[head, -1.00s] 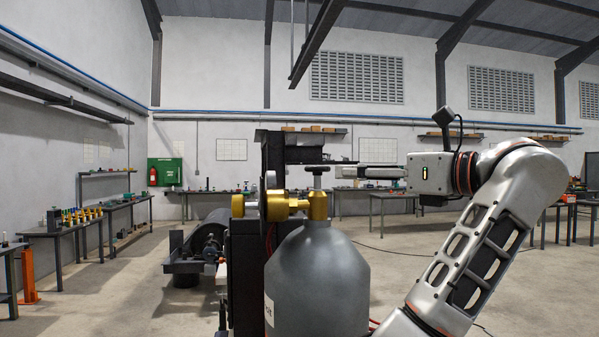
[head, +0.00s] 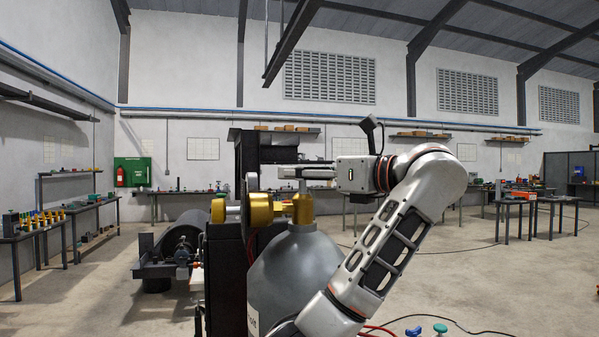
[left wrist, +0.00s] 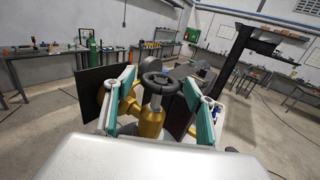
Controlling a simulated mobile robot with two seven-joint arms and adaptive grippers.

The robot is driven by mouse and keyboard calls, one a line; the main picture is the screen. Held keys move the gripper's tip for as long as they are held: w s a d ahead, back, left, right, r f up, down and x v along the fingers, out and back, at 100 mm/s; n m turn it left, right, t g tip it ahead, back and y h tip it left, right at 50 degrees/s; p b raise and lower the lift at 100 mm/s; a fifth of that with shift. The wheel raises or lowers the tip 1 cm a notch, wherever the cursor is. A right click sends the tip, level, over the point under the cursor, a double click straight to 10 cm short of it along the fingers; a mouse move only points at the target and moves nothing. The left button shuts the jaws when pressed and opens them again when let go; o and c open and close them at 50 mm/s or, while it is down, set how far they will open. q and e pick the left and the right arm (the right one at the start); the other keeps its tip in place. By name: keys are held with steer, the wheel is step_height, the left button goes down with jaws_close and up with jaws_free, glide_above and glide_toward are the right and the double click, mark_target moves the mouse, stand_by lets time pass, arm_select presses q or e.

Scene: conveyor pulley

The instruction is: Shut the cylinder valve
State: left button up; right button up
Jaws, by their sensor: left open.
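The grey gas cylinder (head: 290,272) stands upright with a brass valve (head: 303,209) on its neck. The valve's black handwheel (left wrist: 160,83) shows in the left wrist view between my left gripper's fingers; the brass body (left wrist: 150,122) is below it. My left gripper (head: 292,173) is at handwheel height over the valve and hides most of the wheel in the head view. Its teal-padded fingers, also seen in the left wrist view (left wrist: 159,98), are open on either side of the wheel, with gaps visible. My right gripper is not in view.
A dark upright frame (head: 226,262) and a brass round fitting (head: 261,209) stand close left of the valve. A conveyor roller (head: 180,245) is beyond. Blue and green knobs (head: 440,328) show at the bottom. Open floor (head: 500,285) lies to the right.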

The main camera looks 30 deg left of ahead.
arm_select(q)
steer(key=shift+a, duration=0.6)
steer(key=c, duration=1.1)
